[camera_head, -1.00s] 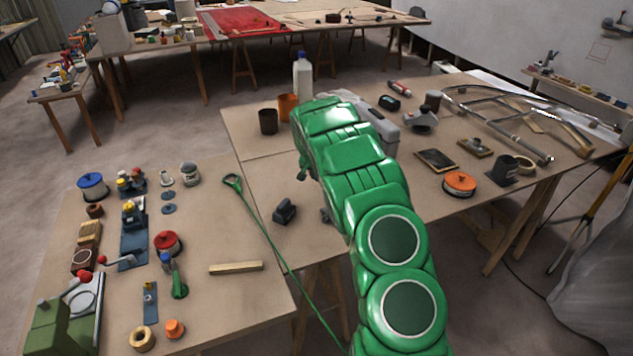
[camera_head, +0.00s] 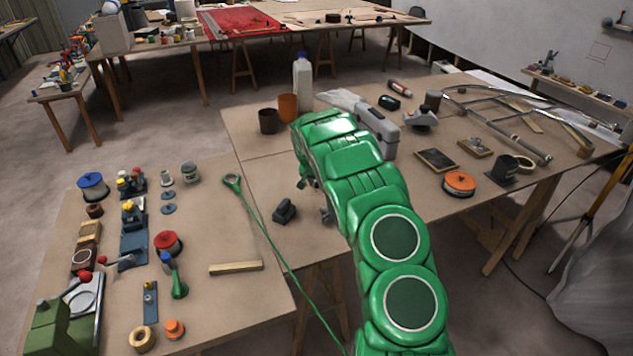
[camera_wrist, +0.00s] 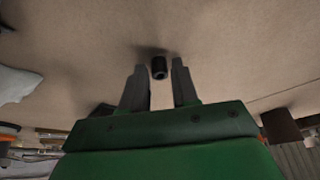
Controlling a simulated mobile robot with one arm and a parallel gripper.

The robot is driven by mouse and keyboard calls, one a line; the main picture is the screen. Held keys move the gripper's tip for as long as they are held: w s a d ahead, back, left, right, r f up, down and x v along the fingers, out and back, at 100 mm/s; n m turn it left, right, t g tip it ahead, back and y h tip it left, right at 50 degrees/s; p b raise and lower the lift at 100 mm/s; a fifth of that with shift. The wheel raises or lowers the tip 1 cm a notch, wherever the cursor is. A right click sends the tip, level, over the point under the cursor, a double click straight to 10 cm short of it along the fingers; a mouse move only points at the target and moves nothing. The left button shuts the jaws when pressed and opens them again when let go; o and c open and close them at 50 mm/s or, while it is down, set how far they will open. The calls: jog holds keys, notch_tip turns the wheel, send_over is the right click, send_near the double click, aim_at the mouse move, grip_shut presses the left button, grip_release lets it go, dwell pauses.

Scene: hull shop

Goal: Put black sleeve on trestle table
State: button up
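The black sleeve (camera_wrist: 158,67), a short dark cylinder with a hollow end, shows in the wrist view between the tips of my gripper (camera_wrist: 160,66). The two grey fingers are apart, and a narrow gap shows on each side of the sleeve. A dark shadow lies beside the sleeve on the tan tabletop (camera_wrist: 80,30); I cannot tell whether it touches the top.
A grey case (camera_head: 380,125) is behind the arm. A green cord (camera_head: 262,230) crosses the near table.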

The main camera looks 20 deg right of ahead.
jog(key=shift+o, duration=0.9)
jog(key=shift+r, duration=0.15)
jog(key=v, duration=1.2)
